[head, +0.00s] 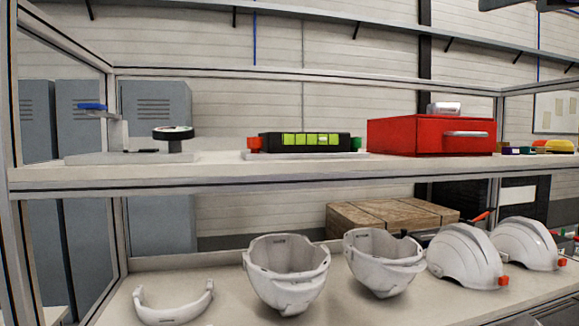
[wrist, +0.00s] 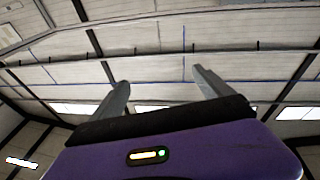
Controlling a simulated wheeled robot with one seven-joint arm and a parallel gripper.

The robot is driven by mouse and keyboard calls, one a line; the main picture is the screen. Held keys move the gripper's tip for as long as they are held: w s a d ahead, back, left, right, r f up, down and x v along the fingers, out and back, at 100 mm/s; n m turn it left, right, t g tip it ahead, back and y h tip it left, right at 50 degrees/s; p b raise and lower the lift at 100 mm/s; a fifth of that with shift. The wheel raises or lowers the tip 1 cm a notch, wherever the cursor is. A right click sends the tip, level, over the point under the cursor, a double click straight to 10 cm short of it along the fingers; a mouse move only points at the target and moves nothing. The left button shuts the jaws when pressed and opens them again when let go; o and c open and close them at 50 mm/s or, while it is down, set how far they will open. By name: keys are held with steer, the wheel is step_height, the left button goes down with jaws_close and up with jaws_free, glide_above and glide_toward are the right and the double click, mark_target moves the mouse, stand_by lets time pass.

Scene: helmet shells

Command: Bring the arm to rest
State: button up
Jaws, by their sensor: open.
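My gripper (wrist: 160,85) shows in the wrist view with its two grey fingers spread apart and nothing between them. It points up toward the ceiling and wall, and no helmet shell shows near it. My gripper is not seen in the head view. On the lower shelf (head: 225,312) in the head view stand two open white helmet shells, one in the middle (head: 287,272) and one to its right (head: 383,262). Two domed white helmets, one nearer (head: 465,256) and one farther right (head: 527,244), sit beside them with red parts at their edges.
A white curved band (head: 173,306) lies at the lower shelf's left. A wooden box (head: 390,214) stands behind the shells. The upper shelf (head: 230,176) holds a red drawer box (head: 430,136), a black device with green cells (head: 305,142) and a stand with a black disc (head: 172,133). Metal posts frame the shelves.

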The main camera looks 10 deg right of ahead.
steer(key=w+d+f+m+t+h, duration=0.1)
steer(key=d+f+m+t, duration=0.1)
steer(key=f, duration=0.7)
steer(key=w+d+f+m+t+h, duration=0.1)
steer(key=w+d+f+t, duration=0.1)
steer(key=f, duration=0.7)
steer(key=s+a+f+m+g+h, duration=0.1)
steer(key=s+a+f, duration=0.25)
steer(key=f, duration=0.75)
steer(key=s+a+f+m+g+h, duration=0.15)
steer(key=a+f, duration=0.25)
steer(key=f, duration=0.6)
steer(key=s+a+f+m+h, duration=0.2)
steer(key=s+a+f, duration=0.1)
steer(key=f, duration=0.8)
steer(key=s+a+f+n+g+y, duration=0.2)
steer(key=s+a+f, duration=0.4)
steer(key=s, duration=0.3)
steer(key=s+a+f+n+g+y, duration=0.2)
steer(key=s+a+f, duration=0.4)
steer(key=s+f, duration=0.3)
steer(key=s+a+f+n+g+y, duration=0.3)
steer(key=s+a+f+n+y, duration=0.1)
steer(key=s+f, duration=0.4)
steer(key=shift+s+a+y, duration=0.65)
steer(key=shift+s+a, duration=0.45)
steer(key=shift+a, duration=0.15)
